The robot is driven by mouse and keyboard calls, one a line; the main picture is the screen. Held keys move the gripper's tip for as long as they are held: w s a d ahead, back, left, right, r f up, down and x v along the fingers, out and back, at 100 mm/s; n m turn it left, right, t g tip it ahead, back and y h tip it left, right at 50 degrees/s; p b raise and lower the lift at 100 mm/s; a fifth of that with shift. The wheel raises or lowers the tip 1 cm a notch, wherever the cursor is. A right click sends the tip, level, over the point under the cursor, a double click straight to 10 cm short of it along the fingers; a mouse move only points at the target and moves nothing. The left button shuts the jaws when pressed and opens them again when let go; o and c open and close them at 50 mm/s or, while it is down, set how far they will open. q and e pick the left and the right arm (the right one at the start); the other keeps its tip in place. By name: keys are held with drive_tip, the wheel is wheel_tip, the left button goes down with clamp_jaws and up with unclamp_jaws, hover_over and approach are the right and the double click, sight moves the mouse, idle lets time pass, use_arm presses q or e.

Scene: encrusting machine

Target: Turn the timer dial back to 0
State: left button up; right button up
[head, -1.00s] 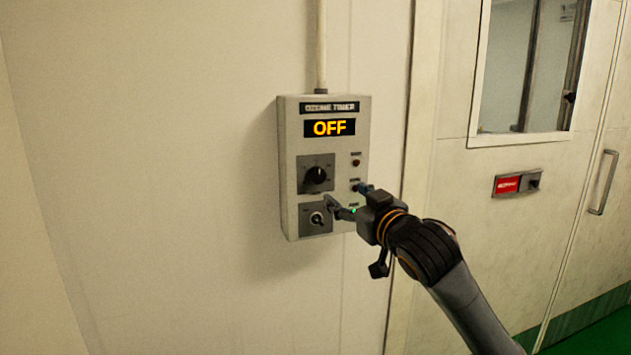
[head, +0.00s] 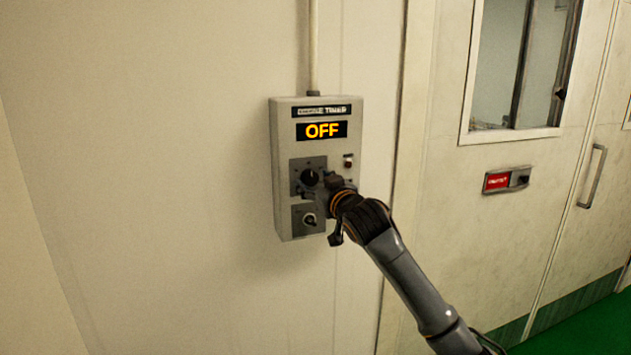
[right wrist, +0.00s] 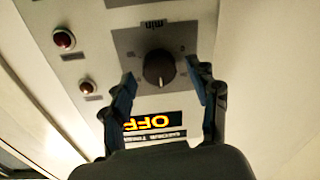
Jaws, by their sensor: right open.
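The timer box (head: 314,105) hangs on the wall, and its display (head: 321,130) reads OFF in orange. The black timer dial (head: 310,177) sits on a grey plate below the display. My right gripper (head: 322,182) is at the front of the box, close to the dial, and hides part of the panel. In the right wrist view the dial (right wrist: 158,69) lies between the two fingertips of the open gripper (right wrist: 160,84), with a gap on both sides. The scale marks around the dial are too small to read. My left gripper is not in view.
A toggle switch (head: 309,219) is on the lower plate, just below the dial. A door with a handle (head: 592,176) and a red-labelled lock (head: 507,180) stands to the right.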

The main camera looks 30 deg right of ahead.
drive_tip(key=c, duration=1.2)
drive_tip(key=shift+r+n+p, duration=0.2)
drive_tip(key=shift+n+p, duration=1.2)
drive_tip(key=n+p, duration=0.5)
drive_tip(key=n, duration=0.1)
drive_tip(key=shift+g, duration=0.4)
drive_tip(key=n+p, duration=0.3)
drive_tip(key=n, duration=0.1)
drive_tip(key=n+p, duration=0.2)
drive_tip(key=n, duration=0.1)
drive_tip(key=shift+a+n+h+p, duration=0.1)
drive_tip(key=shift+n+h+p, duration=0.2)
drive_tip(key=shift+n+p, duration=0.1)
drive_tip(key=n+p, duration=0.2)
drive_tip(key=n, duration=0.1)
drive_tip(key=shift+f+n+h+p, duration=0.15)
drive_tip(key=shift+n+h+p, duration=0.35)
drive_tip(key=shift+n, duration=1.1)
